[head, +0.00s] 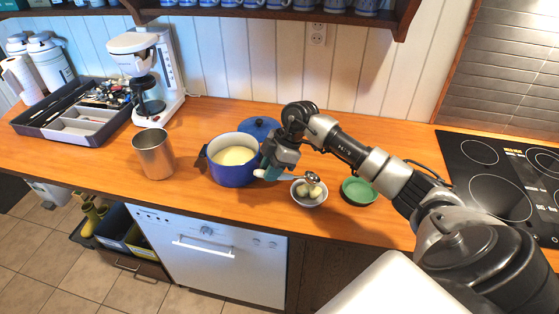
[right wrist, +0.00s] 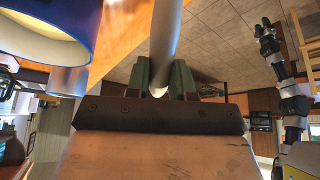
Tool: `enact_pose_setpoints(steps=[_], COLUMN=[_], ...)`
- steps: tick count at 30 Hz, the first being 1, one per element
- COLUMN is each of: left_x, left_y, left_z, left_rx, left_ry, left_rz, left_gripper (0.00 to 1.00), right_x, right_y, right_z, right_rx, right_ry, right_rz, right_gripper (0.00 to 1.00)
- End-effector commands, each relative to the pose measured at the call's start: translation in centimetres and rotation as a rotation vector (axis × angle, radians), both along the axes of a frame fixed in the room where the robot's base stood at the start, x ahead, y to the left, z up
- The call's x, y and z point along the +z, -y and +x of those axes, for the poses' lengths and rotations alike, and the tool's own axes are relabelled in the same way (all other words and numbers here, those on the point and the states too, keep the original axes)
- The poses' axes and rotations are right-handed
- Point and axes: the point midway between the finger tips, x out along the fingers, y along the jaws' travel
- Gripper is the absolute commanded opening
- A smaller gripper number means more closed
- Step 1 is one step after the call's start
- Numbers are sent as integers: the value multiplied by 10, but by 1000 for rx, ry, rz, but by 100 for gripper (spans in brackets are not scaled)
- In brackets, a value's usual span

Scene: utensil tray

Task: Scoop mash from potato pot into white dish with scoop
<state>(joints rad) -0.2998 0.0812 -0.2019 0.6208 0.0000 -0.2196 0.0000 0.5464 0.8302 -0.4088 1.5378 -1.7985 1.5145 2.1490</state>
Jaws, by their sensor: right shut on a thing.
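A blue pot (head: 232,176) stands on the counter with pale yellow mash (head: 234,156) in it; its wall and mash also show in the right wrist view (right wrist: 82,25). A white dish (head: 310,203) stands to its right with lumps of mash in it. My right gripper (head: 268,173) is beside the pot's right side, shut on the handle of the scoop (right wrist: 166,40). The scoop's metal head (head: 313,178) is over the white dish; whether it holds mash is unclear. My left arm shows at the right of the right wrist view, its gripper (right wrist: 266,28) too small to read.
A green bowl (head: 359,190) is right of the dish, and a blue lid (head: 259,127) lies behind the pot. A metal canister (head: 153,155), a coffee maker (head: 145,70) and a utensil tray (head: 70,128) stand at left. The cooktop (head: 490,165) is at right. Counter front is clear.

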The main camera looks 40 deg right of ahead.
Motion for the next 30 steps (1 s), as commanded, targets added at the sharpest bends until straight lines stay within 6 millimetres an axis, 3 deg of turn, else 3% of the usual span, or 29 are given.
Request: enact_pose_setpoints(steps=[2, 4, 12, 18, 30], left_x=[-1, 16, 39, 42, 42], left_y=[-2, -2, -2, -2, 2], left_z=[-3, -4, -3, -2, 0], left_rx=[1, 2, 3, 3, 4], left_ry=[-4, -7, -5, -3, 0], left_rz=[3, 3, 3, 2, -2], left_gripper=[48, 48, 48, 48, 48], right_x=[-5, 1, -5, -11, -13], right_y=[-9, -10, -21, -24, -24], right_z=[3, 3, 7, 7, 7], right_rx=[3, 2, 2, -1, -1], right_ry=[-15, -37, -105, -136, -139], right_rz=[-66, -124, -354, -449, -459], right_gripper=[0, 0, 0, 0, 0])
